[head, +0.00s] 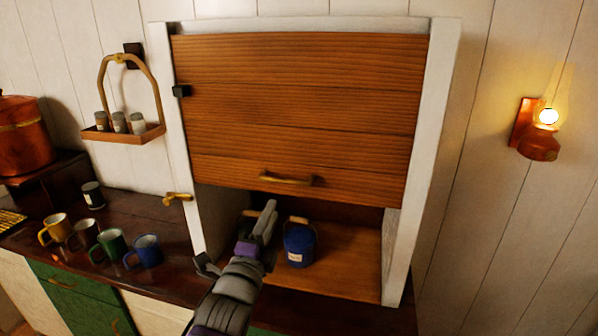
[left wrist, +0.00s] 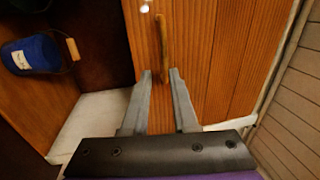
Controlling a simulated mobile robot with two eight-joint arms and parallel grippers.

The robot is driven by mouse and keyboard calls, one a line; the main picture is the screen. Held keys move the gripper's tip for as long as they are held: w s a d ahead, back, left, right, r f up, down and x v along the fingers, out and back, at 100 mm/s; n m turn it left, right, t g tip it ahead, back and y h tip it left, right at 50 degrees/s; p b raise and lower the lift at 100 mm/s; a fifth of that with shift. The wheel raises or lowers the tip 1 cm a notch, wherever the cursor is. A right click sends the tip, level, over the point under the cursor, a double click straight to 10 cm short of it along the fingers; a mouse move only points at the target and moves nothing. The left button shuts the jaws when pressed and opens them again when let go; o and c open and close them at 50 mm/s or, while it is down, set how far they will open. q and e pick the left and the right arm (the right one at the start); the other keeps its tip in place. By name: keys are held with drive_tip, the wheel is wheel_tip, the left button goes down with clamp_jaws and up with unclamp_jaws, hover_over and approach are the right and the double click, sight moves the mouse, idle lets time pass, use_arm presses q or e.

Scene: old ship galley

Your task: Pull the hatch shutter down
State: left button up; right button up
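The brown wooden slatted shutter (head: 300,110) covers the upper part of the white-framed hatch; its lower edge hangs above the counter and leaves a gap. A brass bar handle (head: 288,179) sits near that lower edge. My left gripper (head: 268,212) is just below the handle in the head view. In the left wrist view the fingers (left wrist: 161,72) are apart and empty, with the handle (left wrist: 162,38) in line with the space between them, ahead of the tips. Touch between fingers and handle cannot be made out. My right gripper is not in view.
A blue pot (head: 299,243) with a wooden-grip handle stands inside the hatch, right of my left gripper. Several mugs (head: 110,243) stand on the dark counter at left. A small brass latch (head: 177,198) sits on the left frame. A lit lamp (head: 541,130) hangs at right.

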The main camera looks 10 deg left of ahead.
sight(284, 181)
use_arm(q)
drive_tip(key=w+r, duration=0.1)
drive_tip(key=w, duration=0.6)
drive_tip(key=w+r+p, duration=0.1)
drive_tip(key=w, duration=0.2)
drive_tip(key=shift+w+d+r, duration=0.1)
drive_tip(key=shift+w+r, duration=0.15)
drive_tip(key=shift+r, duration=0.05)
clamp_jaws()
idle(1.1)
